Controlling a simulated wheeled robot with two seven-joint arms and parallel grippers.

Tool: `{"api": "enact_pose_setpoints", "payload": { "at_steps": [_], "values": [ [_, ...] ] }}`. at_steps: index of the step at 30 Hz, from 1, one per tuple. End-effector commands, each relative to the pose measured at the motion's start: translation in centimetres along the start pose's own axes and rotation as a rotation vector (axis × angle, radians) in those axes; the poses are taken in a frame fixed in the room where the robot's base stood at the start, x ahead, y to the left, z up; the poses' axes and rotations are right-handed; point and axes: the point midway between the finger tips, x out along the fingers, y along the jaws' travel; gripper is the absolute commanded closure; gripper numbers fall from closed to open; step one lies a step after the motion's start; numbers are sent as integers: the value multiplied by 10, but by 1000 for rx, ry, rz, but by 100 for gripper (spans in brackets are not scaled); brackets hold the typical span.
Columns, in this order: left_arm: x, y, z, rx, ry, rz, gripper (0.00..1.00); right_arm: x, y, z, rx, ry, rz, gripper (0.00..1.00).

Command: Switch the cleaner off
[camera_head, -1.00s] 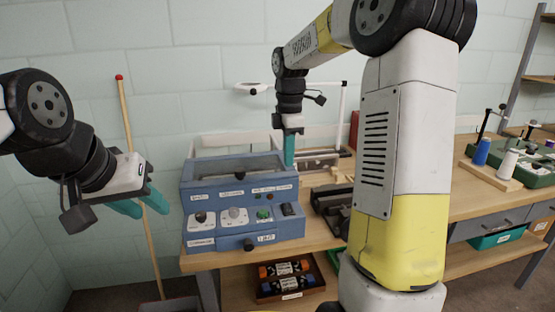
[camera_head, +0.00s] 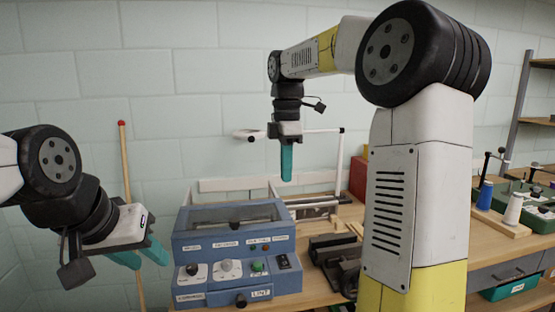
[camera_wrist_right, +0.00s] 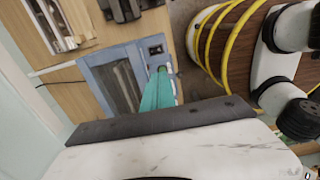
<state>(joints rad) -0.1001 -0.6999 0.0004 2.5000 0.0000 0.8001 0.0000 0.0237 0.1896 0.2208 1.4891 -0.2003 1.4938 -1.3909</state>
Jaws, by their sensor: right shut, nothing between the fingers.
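The cleaner is a blue box (camera_head: 187,247) with a windowed lid, standing on the wooden bench. The switch's on or off position is too small to tell. My right gripper (camera_head: 287,176) is shut and empty, pointing down above and behind the box's right side, apart from it. In the right wrist view, its teal fingers (camera_wrist_right: 158,92) appear over the box, near the switch (camera_wrist_right: 156,49). My left gripper (camera_head: 140,258) is open and empty, left of the box.
A wooden pole with a red tip (camera_head: 125,165) leans on the wall at left. Dark metal blocks (camera_head: 335,262) lie right of the cleaner. My right arm covers part of the bench.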

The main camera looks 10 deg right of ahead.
Motion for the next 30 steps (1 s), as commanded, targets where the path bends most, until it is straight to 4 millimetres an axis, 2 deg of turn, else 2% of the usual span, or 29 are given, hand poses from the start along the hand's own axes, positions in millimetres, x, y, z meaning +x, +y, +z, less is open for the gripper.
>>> {"api": "enact_pose_setpoints", "payload": {
  "at_steps": [3,7,21,23,26,30],
  "values": [
    [0,0,0,0,0,0,64,-19,-2,-1,-2,1,4,100],
    [0,0,0,-1,0,0,64,-30,-4,-1,-1,1,2,100],
    [0,0,0,0,0,0,64,-34,-8,-1,21,1,10,100],
    [0,0,0,0,0,0,64,-34,-16,-1,64,3,27,100],
    [0,0,0,0,0,0,64,-34,-38,-2,208,20,80,100],
    [0,0,0,0,0,0,64,-24,-84,-2,520,90,181,100]
  ]
}}
